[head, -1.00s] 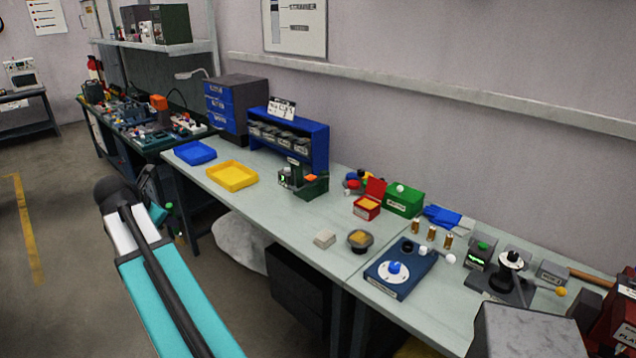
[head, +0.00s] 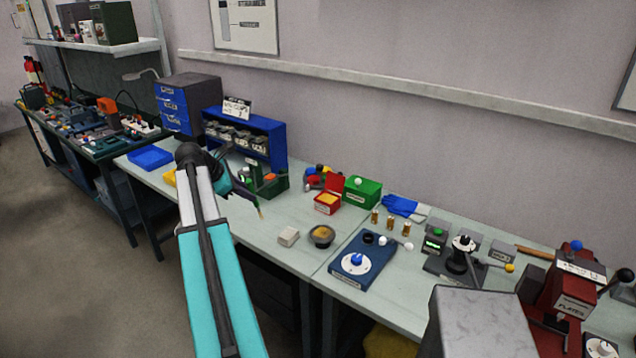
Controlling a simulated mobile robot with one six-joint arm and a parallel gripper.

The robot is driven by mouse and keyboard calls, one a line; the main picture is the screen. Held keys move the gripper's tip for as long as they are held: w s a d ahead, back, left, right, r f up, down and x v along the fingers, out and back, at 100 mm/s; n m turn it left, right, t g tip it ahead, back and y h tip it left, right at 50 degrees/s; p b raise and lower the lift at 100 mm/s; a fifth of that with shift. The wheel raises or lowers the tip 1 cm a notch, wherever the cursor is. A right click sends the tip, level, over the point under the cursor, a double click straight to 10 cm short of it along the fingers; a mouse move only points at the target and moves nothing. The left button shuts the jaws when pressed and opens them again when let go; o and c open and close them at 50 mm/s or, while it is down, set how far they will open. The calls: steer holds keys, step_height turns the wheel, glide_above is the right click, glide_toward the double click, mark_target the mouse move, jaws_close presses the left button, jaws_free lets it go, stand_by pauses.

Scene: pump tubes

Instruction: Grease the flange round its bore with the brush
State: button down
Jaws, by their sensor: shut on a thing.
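My gripper (head: 248,188) is in the head view, left of centre, above the workbench. It is shut on a thin brush (head: 260,212) whose yellowish tip points down; the fingers are small and dark here. A dark round dish with yellow-brown content (head: 321,236) stands on the bench to the right of the brush tip. A white disc with a blue centre (head: 356,263) sits on a blue plate (head: 341,280) further right. It may be the flange, but I cannot make out a bore. The brush is apart from both the dish and the disc.
A pale block (head: 288,236) lies left of the dish. Behind are an open red box (head: 327,203), a green box (head: 363,192) and several brass cylinders (head: 390,221). A black stand (head: 456,262) and a red machine (head: 563,305) are at right.

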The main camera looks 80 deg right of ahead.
steer(key=s+d+m+g+y+p, duration=0.1)
steer(key=s+d, duration=0.3)
steer(key=s, duration=0.7)
steer(key=s+d+m+g+y+p, duration=0.1)
steer(key=s+d+m, duration=0.3)
steer(key=s, duration=0.7)
steer(key=shift+d+r+m+g+y, duration=0.25)
steer(key=shift+r+m+g+y, duration=0.05)
steer(key=shift+g+y, duration=0.1)
